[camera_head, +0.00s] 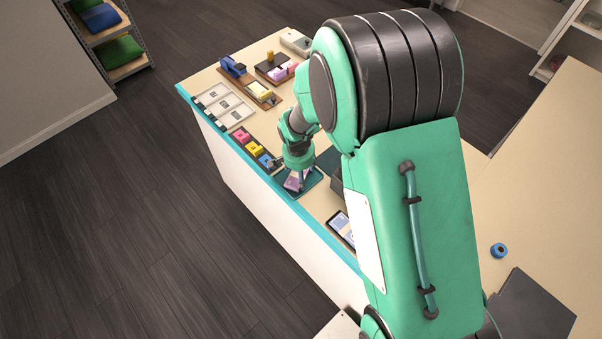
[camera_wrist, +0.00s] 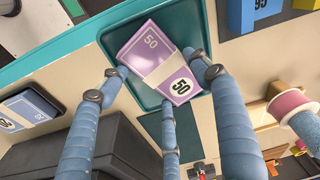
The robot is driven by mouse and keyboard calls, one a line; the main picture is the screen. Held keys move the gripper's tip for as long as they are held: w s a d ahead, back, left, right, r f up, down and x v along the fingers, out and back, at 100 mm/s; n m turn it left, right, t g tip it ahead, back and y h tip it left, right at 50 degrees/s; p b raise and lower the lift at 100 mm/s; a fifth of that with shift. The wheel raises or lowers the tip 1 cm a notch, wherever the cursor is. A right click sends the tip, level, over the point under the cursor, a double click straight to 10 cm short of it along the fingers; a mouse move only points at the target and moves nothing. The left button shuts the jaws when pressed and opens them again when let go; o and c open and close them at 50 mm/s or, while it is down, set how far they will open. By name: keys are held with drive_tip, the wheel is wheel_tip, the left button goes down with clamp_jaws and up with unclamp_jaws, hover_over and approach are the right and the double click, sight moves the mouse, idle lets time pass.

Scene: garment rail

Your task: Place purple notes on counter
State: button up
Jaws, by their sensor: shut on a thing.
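The purple notes (camera_wrist: 148,48) are a banded lilac stack marked 50 with a pale paper strip around it. They also show in the head view (camera_head: 293,182), below my wrist. My gripper (camera_wrist: 163,78) is shut on the stack, its blue ribbed fingers around the stack's edges. The stack is over a teal tray (camera_wrist: 107,42) on the counter; I cannot tell whether it touches the tray. The tray (camera_head: 312,184) also shows in the head view. The cream counter (camera_head: 322,206) with a teal front edge lies around it.
A dark box (camera_wrist: 85,145) stands close by. Coloured blocks (camera_head: 254,149), white cards (camera_head: 226,106) and trays fill the far side. A blue tape roll (camera_head: 499,250) is at right.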

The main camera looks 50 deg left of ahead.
drive_tip(key=o, duration=1.3)
drive_tip(key=shift+o, duration=0.2)
drive_tip(key=shift+r, duration=0.1)
wheel_tip(320, 180, up, 12)
drive_tip(key=s, duration=0.1)
drive_tip(key=shift+s+d, duration=0.15)
drive_tip(key=shift+d, duration=0.15)
